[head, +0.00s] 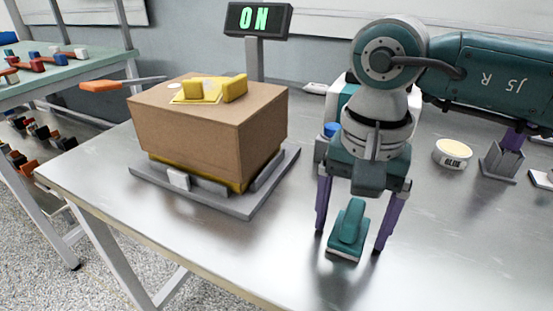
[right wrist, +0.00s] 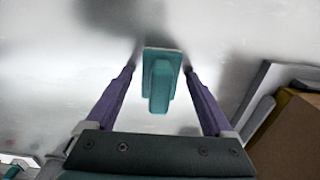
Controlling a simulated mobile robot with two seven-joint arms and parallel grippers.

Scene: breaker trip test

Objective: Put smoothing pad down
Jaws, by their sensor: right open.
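The smoothing pad (head: 348,231) is a teal block with a raised grip and a pale underside. It rests on or just at the metal table, near the front edge. My right gripper (head: 348,242) has its two purple fingers apart on either side of the pad, with gaps showing. The right wrist view shows the pad (right wrist: 160,82) between the open fingers (right wrist: 162,72), touching neither as far as I can see. My left gripper is not in view.
A brown box (head: 190,135) with yellow pieces on top sits on a grey fixture (head: 240,207) to the left. An "ON" display (head: 258,20) stands behind it. A glue tub (head: 453,153) and a grey holder (head: 502,163) are at right. The table's front right is clear.

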